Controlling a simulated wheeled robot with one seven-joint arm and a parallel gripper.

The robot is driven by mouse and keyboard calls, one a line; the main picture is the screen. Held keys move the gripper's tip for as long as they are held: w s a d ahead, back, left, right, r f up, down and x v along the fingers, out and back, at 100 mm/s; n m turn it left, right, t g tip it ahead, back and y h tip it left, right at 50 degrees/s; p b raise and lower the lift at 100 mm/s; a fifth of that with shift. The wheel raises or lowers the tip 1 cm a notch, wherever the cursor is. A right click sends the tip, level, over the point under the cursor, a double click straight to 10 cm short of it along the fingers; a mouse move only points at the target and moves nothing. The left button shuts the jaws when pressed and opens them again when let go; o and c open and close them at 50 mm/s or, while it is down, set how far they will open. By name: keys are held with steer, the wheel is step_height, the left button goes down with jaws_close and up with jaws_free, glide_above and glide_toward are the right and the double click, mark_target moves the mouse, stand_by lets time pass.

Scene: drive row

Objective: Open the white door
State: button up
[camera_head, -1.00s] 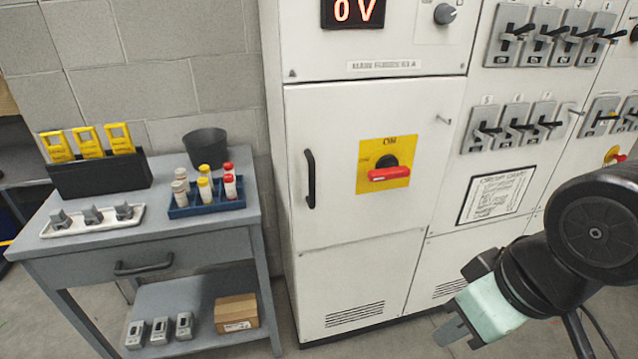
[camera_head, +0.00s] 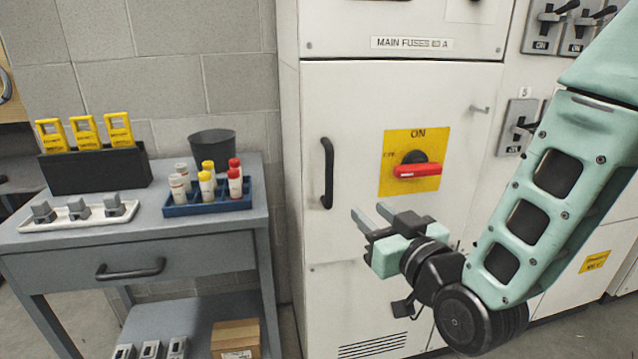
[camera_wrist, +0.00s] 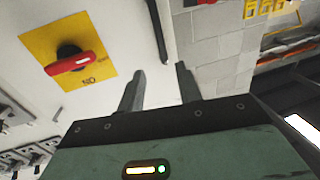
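The white door (camera_head: 350,240) is the cabinet panel under the "MAIN FUSES" label, and it looks closed. Its black vertical handle (camera_head: 327,173) is on the door's left side. A red rotary switch (camera_head: 416,170) on a yellow plate sits on the door, its lever horizontal. My gripper (camera_head: 370,213) is in front of the door, below and right of the handle, apart from it. Its two fingers are spread with nothing between them. In the wrist view my gripper (camera_wrist: 160,85) is open, and the lower part of the handle (camera_wrist: 157,30) shows beyond the fingertips.
A grey workbench (camera_head: 200,245) stands left of the cabinet. It carries a blue tray (camera_head: 205,205) of bottles, a black cup (camera_head: 212,147) and a black holder (camera_head: 95,170) with yellow tags. Breaker switches (camera_head: 518,128) are on the right. Floor shows between bench and cabinet.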

mark_target(331, 176)
steer(key=p+x, duration=0.2)
steer(key=x, duration=1.5)
steer(key=shift+w+p, duration=0.1)
steer(key=shift+p, duration=0.2)
jaws_close()
